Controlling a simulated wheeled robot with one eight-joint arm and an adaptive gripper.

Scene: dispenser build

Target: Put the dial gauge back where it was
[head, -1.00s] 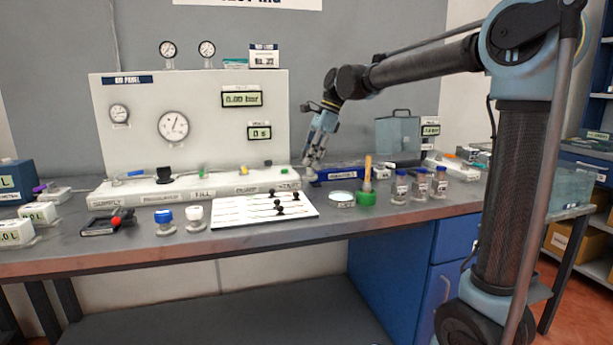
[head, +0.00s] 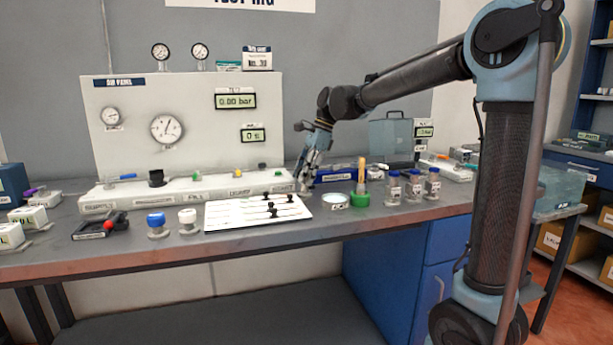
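Two small round dial gauges, a left one (head: 160,52) and a right one (head: 200,52), stand on the top edge of the white air panel (head: 190,95). A large dial (head: 167,128) and a smaller one (head: 111,117) are set in the panel's face. I cannot tell which of these is the task's gauge. My gripper (head: 304,182) points down between the right end of the panel's base and a blue labelled tray (head: 345,174). Its fingers are small and partly blurred into the background, so I cannot tell whether they hold anything.
A white board (head: 235,216) with black knobs lies in front of the panel. A round dish (head: 335,201), a green-based cup (head: 361,199) and several small bottles (head: 413,188) stand right of it. Blue-capped (head: 157,224) and white-capped (head: 188,221) jars stand left.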

